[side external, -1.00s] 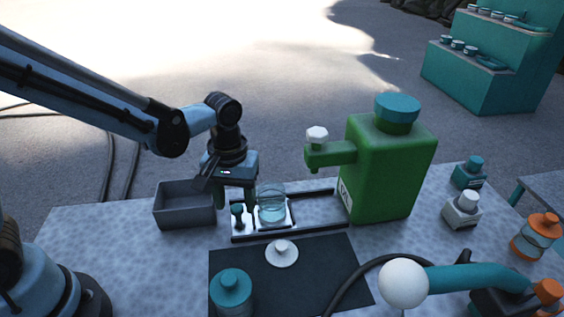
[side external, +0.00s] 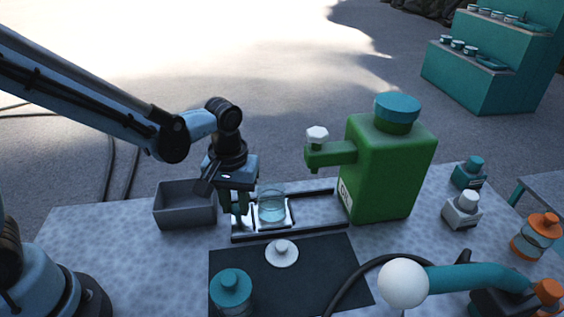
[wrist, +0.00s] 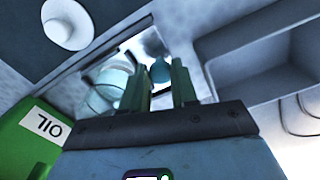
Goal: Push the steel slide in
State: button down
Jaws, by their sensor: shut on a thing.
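The steel slide (side external: 289,216) lies between two dark rails on the table, out at their left end, clear of the green oil dispenser (side external: 392,170). A clear glass jar (side external: 271,206) with pale blue tint stands upright on it. My gripper (side external: 241,218) is down at the slide's left end, shut on its teal knob. In the wrist view the knob (wrist: 160,71) shows between my two green fingers (wrist: 159,85), and the shiny slide (wrist: 150,46) lies beyond. The fingers hide most of the knob in the side view.
A grey open bin (side external: 184,205) stands close to the left of my gripper. A dark mat (side external: 320,270) with a white lidded piece (side external: 282,253) and a teal jar (side external: 231,290) lies in front. The track between slide and dispenser is clear.

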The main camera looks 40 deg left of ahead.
jog(key=shift+w+d, duration=1.55)
jog(key=shift+w, duration=0.1)
jog(key=c, duration=0.9)
grip_release()
jog(key=shift+o, duration=0.2)
notch_tip(320, 180, up, 12)
